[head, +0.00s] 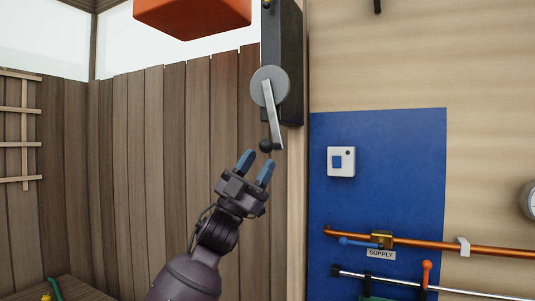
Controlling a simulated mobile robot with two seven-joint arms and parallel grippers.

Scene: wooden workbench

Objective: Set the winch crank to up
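The winch crank (272,114) is a light grey lever on a round grey disc (264,82), mounted on a dark upright housing (292,50). The lever hangs down from the disc, tilted slightly right at its lower end. A dark ball knob (266,146) sits at that lower end. My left gripper (256,166) is just below the knob, pointing up. Its two blue-tipped fingers are apart with nothing visible between them. Whether a fingertip touches the knob cannot be told. My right gripper is not in view.
An orange block (192,14) hangs at the top, left of the housing. To the right, a blue panel (385,190) carries a white switch box (341,162), a copper pipe (475,249) and a blue-handled valve (358,242). A wooden fence (160,140) stands behind my arm.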

